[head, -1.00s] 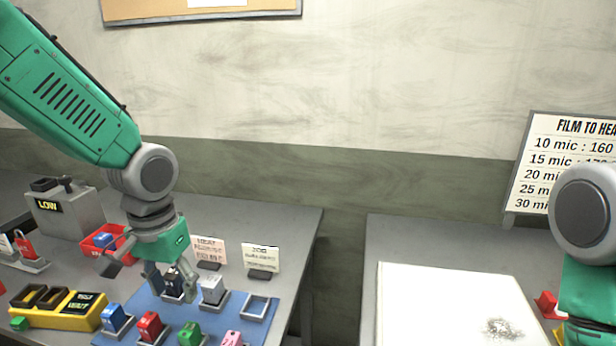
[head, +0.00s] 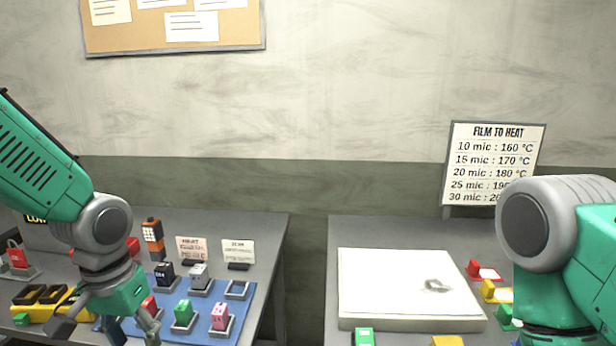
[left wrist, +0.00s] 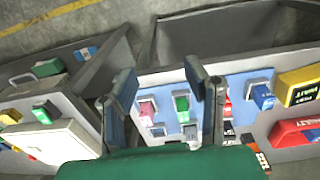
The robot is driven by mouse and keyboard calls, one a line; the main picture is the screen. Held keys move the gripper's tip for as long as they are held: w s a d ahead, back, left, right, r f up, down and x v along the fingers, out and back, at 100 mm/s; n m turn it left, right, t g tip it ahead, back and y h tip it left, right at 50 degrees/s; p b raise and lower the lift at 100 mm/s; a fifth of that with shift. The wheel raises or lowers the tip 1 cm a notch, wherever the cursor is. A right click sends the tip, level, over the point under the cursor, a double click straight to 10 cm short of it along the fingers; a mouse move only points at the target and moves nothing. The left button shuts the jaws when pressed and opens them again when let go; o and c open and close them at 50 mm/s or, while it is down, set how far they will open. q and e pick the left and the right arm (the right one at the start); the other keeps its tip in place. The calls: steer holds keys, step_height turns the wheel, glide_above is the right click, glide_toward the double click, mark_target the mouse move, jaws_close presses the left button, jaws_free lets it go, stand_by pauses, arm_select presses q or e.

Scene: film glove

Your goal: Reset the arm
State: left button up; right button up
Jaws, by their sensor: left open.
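My left arm comes in from the left in the head view, with its gripper (head: 108,325) low over the front left of the left table. Its fingers are spread apart and nothing shows between them. In the left wrist view the two fingers of the open gripper (left wrist: 162,95) stand apart above the blue mat (left wrist: 238,85), with small coloured blocks below. My right arm shows at the right edge of the head view, bent downward; its gripper is out of the picture.
The blue mat (head: 240,310) holds a green block (head: 184,313), a pink block (head: 219,316) and others in grey holders. An orange and black device (head: 152,236) stands behind. The right table bears a white slab (head: 385,280). A gap separates the tables.

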arm_select(q)
steer(key=s+f+b, duration=0.2)
steer(key=s+f, duration=0.5)
steer(key=f, duration=0.4)
steer(key=s+a+f+b, duration=0.1)
steer(key=s+f+b, duration=0.2)
steer(key=s+f, duration=0.4)
steer(key=s+f+b, duration=0.3)
steer(key=s+f, duration=0.4)
steer(key=f, duration=0.9)
steer(key=shift+s+a+t, duration=0.25)
steer(key=shift+t, duration=0.05)
arm_select(e)
step_height(320, 180, down, 8)
steer(key=shift+w+f, duration=0.2)
steer(key=shift+w, duration=0.15)
arm_select(q)
steer(key=shift+f, duration=0.1)
